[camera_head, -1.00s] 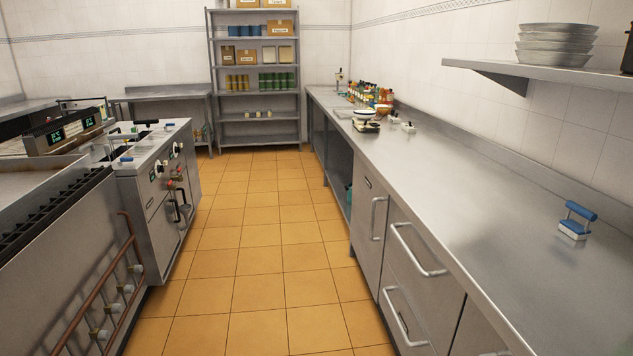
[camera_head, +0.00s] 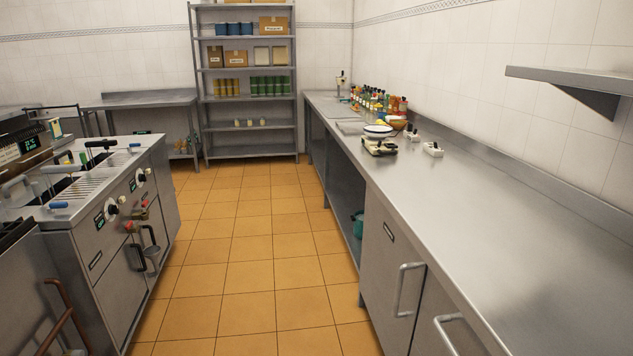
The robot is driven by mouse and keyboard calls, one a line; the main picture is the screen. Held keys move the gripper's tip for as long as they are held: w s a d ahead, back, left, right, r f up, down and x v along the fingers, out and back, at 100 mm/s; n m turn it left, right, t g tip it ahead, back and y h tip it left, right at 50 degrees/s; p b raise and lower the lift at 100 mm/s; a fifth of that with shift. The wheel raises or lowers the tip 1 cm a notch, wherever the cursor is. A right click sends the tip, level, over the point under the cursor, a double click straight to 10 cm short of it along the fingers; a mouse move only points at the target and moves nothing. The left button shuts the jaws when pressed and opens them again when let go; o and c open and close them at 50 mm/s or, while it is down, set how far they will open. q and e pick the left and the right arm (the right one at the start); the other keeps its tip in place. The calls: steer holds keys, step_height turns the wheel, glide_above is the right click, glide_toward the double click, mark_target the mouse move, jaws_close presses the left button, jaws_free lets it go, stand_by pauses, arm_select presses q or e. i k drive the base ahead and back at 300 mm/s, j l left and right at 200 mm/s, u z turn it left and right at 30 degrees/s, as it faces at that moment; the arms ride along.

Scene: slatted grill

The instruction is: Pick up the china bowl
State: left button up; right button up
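A white, shallow bowl (camera_head: 378,130) with a dark rim, which looks like the china bowl, sits on top of a small kitchen scale (camera_head: 380,147). The scale stands on the long steel counter (camera_head: 470,205) on the right, towards its far part. The bowl is still some distance ahead of me and small in the view. Neither of my grippers shows in this view.
Several bottles (camera_head: 376,99) and a brown bowl (camera_head: 397,122) stand behind the scale. A small white block (camera_head: 433,149) lies right of it. The tiled floor aisle (camera_head: 262,240) is clear between the counter and the fryer unit (camera_head: 110,215). A shelf rack (camera_head: 250,132) stands at the back.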

mark_target(375, 132)
steer(key=i, duration=1.65)
steer(key=i+z, duration=0.15)
steer(key=i, duration=0.35)
steer(key=i+j+z, duration=0.2)
steer(key=i, duration=0.3)
steer(key=i+j+z, duration=0.15)
steer(key=i, duration=0.35)
